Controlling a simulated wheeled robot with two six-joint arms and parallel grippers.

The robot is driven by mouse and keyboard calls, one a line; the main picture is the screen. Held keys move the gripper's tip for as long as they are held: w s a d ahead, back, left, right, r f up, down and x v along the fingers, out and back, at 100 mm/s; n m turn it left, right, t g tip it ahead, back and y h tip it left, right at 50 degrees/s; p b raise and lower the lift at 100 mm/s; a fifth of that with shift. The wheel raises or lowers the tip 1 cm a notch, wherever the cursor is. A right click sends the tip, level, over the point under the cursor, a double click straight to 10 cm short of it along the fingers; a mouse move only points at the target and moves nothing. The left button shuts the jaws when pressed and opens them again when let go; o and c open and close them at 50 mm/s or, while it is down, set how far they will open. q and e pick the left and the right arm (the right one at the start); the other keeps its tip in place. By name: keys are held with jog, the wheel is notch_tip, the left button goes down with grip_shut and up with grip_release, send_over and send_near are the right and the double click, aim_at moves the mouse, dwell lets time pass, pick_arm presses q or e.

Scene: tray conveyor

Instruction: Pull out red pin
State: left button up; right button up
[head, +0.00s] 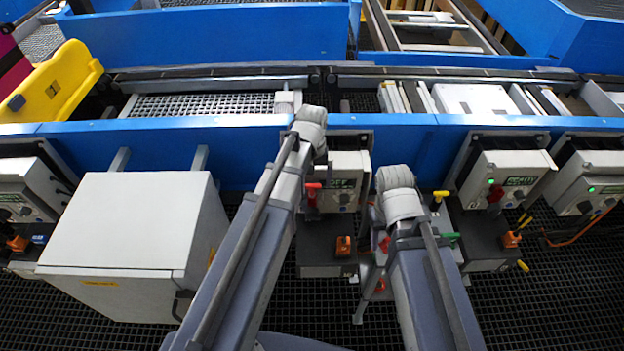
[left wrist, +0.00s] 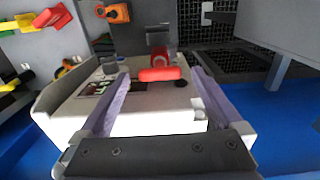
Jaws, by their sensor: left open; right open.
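The red pin (head: 313,190) has a T-shaped handle and sits at the left of the front of the grey control box (head: 349,165) with an OFF display. It also shows in the left wrist view (left wrist: 160,74). My left gripper (left wrist: 160,76) is open and empty. In that view its two fingers stand on either side of the red handle, over the box face; I cannot tell whether they touch it. In the head view my left wrist hides the fingers. My right gripper (head: 376,214) is open, mostly hidden by its own wrist, right of the control box.
A large white cabinet (head: 135,230) stands at the left. Yellow (head: 440,196) and green (head: 450,237) handles are right of my right wrist. An orange knob (head: 343,245) is below the box. The blue conveyor frame (head: 240,130) runs behind. Other control boxes (head: 508,175) stand at the right.

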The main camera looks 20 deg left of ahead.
pick_arm(q)
jog(key=shift+f+b, duration=0.9)
jog(key=shift+f, duration=0.5)
pick_arm(e)
notch_tip(320, 180, down, 3)
jog(key=shift+r, duration=0.1)
pick_arm(q)
jog(key=shift+c, duration=0.4)
jog(key=c, duration=1.3)
jog(key=shift+r, duration=0.15)
pick_arm(e)
jog(key=shift+r, duration=0.1)
pick_arm(q)
jog(key=shift+r+p, duration=0.2)
jog(key=shift+p, duration=0.15)
pick_arm(e)
jog(key=shift+r, duration=0.2)
pick_arm(q)
jog(key=shift+r+p, duration=2.5)
pick_arm(e)
jog(key=shift+r, duration=2.5)
pick_arm(q)
jog(key=shift+r, duration=0.2)
pick_arm(e)
jog(key=shift+r, duration=0.2)
